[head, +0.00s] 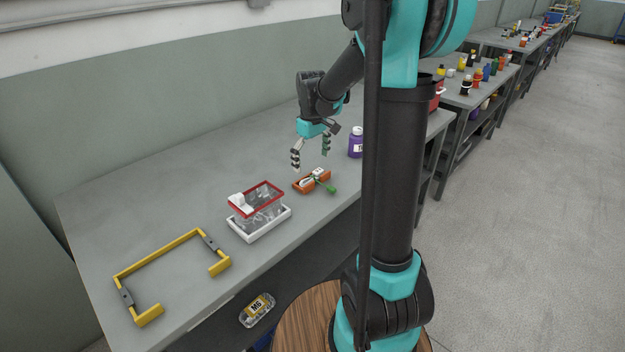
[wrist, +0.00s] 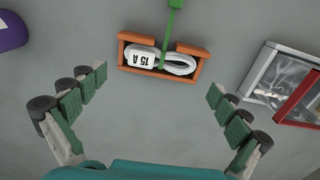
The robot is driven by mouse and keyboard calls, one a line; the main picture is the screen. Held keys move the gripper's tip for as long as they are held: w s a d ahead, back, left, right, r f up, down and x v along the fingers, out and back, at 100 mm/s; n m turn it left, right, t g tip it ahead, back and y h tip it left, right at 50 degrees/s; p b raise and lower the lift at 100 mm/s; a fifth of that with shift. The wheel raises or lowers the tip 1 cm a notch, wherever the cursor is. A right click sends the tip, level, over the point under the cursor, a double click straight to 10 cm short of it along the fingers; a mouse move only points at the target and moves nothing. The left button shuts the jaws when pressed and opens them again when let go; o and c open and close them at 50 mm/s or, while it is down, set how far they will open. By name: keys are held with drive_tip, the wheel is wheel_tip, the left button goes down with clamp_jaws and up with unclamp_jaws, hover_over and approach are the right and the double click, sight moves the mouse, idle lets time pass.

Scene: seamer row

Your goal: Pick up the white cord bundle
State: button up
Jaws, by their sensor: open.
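The white cord bundle (wrist: 160,60) lies coiled in a small orange holder (wrist: 125,47), with a white block marked "15 A" at its left end in the wrist view. A green strap or handle (wrist: 173,22) crosses over the bundle. In the head view the bundle (head: 311,178) sits in the same holder (head: 322,174) on the grey table. My gripper (head: 311,157) is open and empty above the table, just behind the holder. In the wrist view the open fingers (wrist: 158,92) are spread wide, with the bundle ahead of them and between their lines, not touching.
A purple bottle (head: 356,142) stands on the other side. A yellow frame-like handle (head: 160,261) lies at the near left. The table behind is bare.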

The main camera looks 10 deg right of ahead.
sight(311, 175)
drive_tip(key=shift+f, duration=2.6)
drive_tip(key=c, duration=1.1)
drive_tip(key=shift+o, duration=0.2)
drive_tip(key=shift+r, duration=0.2)
